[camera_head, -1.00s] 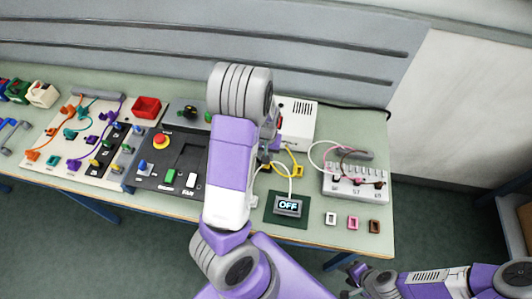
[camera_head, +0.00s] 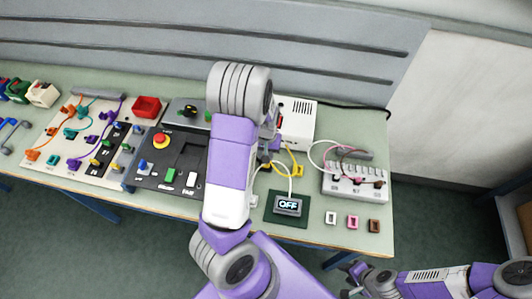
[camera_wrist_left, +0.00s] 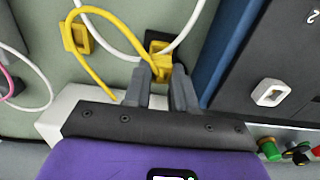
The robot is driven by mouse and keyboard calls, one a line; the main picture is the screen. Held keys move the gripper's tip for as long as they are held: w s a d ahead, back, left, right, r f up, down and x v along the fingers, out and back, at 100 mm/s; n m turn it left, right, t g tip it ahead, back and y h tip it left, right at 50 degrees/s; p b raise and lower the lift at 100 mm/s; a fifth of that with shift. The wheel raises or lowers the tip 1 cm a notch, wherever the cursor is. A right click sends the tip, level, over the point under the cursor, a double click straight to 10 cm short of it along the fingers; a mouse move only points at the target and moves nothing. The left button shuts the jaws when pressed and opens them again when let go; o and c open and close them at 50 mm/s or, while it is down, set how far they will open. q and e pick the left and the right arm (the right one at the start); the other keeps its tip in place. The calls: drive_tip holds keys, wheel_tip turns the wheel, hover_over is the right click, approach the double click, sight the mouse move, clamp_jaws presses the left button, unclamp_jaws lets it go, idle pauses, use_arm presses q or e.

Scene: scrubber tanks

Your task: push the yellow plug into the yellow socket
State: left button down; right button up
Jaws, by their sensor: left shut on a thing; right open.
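The yellow plug (camera_wrist_left: 161,72) is between the fingertips of my left gripper (camera_wrist_left: 164,80) in the left wrist view. A yellow cord loops from the plug. Another yellow block (camera_wrist_left: 84,38) stands apart to the left in that view; it also shows in the head view (camera_head: 297,171). In the head view my left arm hides the plug and most of the left gripper. My right gripper (camera_head: 352,280) is open and empty, off the bench's front edge.
A display reading OFF (camera_head: 288,205) sits on a dark green mat, with a white cable. A white box (camera_head: 299,124) stands behind. A black control panel (camera_head: 166,160) lies left of my arm. White, pink and brown small blocks (camera_head: 353,222) stand at the front right.

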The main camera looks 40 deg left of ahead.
use_arm(q)
drive_tip(key=shift+f, duration=0.2)
drive_tip(key=shift+f+b, duration=0.8)
drive_tip(key=shift+c, duration=1.8)
unclamp_jaws()
wheel_tip(320, 180, up, 9)
drive_tip(key=p, duration=0.7)
drive_tip(key=shift+f+p, duration=0.15)
drive_tip(key=shift+p, duration=0.2)
drive_tip(key=shift+f, duration=0.1)
